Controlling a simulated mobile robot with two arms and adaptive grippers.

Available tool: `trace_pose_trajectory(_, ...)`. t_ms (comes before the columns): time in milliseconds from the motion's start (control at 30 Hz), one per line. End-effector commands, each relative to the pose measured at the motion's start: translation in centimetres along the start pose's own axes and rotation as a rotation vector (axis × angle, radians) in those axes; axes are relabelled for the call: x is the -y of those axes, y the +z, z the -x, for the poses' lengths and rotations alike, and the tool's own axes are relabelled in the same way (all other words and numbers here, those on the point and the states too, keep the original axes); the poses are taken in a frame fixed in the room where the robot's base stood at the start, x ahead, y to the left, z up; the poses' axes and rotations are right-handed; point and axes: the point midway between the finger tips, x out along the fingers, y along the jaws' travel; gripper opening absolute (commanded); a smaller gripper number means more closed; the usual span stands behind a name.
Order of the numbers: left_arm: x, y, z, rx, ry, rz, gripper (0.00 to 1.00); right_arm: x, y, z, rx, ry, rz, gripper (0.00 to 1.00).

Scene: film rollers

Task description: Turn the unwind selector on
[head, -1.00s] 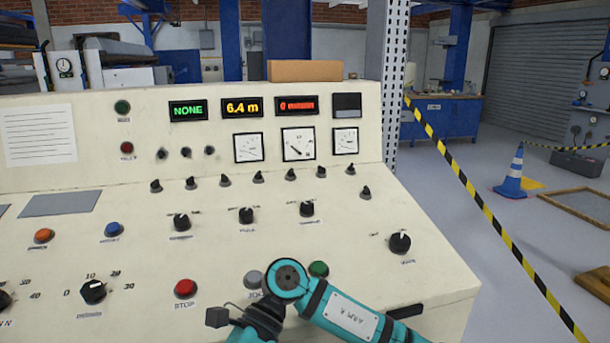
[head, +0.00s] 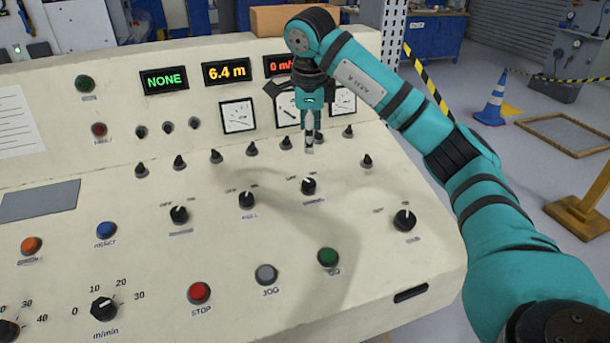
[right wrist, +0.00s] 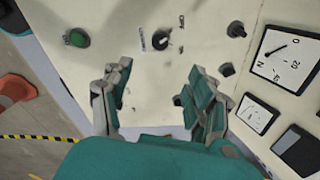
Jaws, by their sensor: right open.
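Several black selector knobs with OFF/ON marks sit on the sloping cream console (head: 130,250). They include a left one (head: 180,214), a middle one (head: 247,200), a third (head: 309,186) and a far right one (head: 405,220). Their name labels are too blurred to read, so I cannot tell which is unwind. My right gripper (head: 309,148) points down above the console, just behind the third knob in the head view. In the right wrist view it (right wrist: 160,100) is open and empty, and one labelled knob (right wrist: 162,40) lies beyond the fingertips. My left gripper is out of view.
A row of small black knobs (head: 216,156) runs behind the selectors. A green button (head: 328,257), grey button (head: 266,274) and red stop button (head: 199,292) lie in front. Gauges (head: 238,116) and lit displays (head: 227,72) stand on the upright panel behind.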

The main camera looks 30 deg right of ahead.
Motion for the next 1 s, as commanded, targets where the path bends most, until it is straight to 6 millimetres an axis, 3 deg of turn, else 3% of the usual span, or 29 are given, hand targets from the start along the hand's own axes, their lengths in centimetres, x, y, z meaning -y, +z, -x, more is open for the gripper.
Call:
trace_pose_trajectory(200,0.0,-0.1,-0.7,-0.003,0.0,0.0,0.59,-0.2,0.1,-4.8,-0.003,0.007,0.002,0.59)
trace_pose_trajectory(600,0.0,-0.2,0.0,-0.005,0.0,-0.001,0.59,-0.2,0.1,-13.0,0.0,0.006,0.001,0.59)
trace_pose_trajectory(800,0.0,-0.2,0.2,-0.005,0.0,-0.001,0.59,-0.2,0.1,-15.4,0.002,0.004,0.002,0.59)
trace_pose_trajectory(1000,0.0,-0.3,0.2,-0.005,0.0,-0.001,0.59,-0.1,0.1,-16.1,0.002,0.002,0.002,0.59)
